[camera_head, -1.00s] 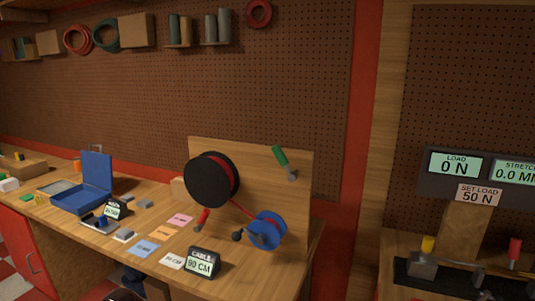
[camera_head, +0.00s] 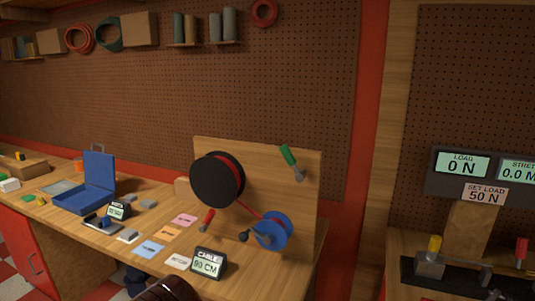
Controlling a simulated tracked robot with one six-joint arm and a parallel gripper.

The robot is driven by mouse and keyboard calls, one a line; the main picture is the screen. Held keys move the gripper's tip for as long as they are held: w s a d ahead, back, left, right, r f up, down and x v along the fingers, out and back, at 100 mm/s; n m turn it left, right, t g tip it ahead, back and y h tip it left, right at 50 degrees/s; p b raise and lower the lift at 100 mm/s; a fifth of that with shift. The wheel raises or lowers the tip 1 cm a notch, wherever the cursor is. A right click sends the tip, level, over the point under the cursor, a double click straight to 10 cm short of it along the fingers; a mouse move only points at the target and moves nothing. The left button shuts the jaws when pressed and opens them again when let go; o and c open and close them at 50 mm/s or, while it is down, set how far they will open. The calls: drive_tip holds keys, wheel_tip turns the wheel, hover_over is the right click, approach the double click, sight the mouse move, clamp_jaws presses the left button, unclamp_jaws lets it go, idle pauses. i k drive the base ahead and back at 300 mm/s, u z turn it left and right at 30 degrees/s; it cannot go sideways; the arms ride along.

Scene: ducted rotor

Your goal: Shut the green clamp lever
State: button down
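The green clamp lever (camera_head: 287,155) is on the upright wooden board (camera_head: 300,220), near its upper right. Its green handle points up and to the left from a small grey metal pivot (camera_head: 299,176). I cannot tell from this distance whether the clamp is gripping anything. My gripper is not in view, and nothing touches the lever.
A black reel (camera_head: 204,182) with red cable, a blue spool (camera_head: 277,236) and a red handle (camera_head: 208,217) are on or before the board. A 90 CM display (camera_head: 207,263), cards and a blue case (camera_head: 99,170) occupy the bench. A dark ribbed object (camera_head: 168,290) shows at the bottom edge.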

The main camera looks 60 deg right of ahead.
sight(300, 176)
drive_tip(key=i, duration=1)
